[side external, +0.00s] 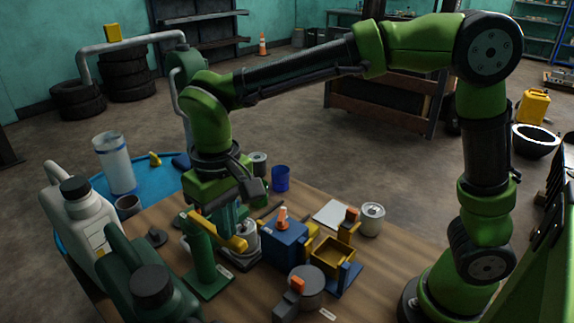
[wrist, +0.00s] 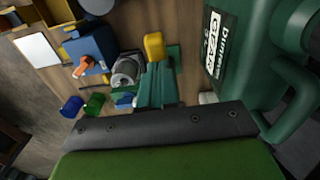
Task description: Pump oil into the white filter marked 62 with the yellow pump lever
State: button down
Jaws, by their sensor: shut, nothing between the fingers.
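The yellow pump lever (side external: 230,243) sticks out to the right from the green pump stand (side external: 203,262) on the wooden bench. A yellow block-like end of it shows in the wrist view (wrist: 154,46). A pale filter can (side external: 246,246) stands just behind the lever, partly hidden by it and my gripper; it also shows in the wrist view (wrist: 127,71). I cannot read its number. My gripper (side external: 221,222) points down beside the lever and can, its green fingers (wrist: 158,72) together and empty. I cannot tell whether they touch the lever.
A blue box (side external: 286,243) with an orange-tipped part stands right of the can. Large white (side external: 82,225) and dark green (side external: 150,285) jugs crowd the left. Another white can (side external: 372,219), a yellow tray (side external: 333,257) and a blue cup (side external: 280,178) stand on the bench.

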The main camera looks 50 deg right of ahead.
jog(key=shift+f, duration=1.85)
jog(key=shift+r, duration=3.9)
jog(key=shift+r, duration=0.1)
notch_tip(320, 180, up, 5)
jog(key=shift+f, duration=0.1)
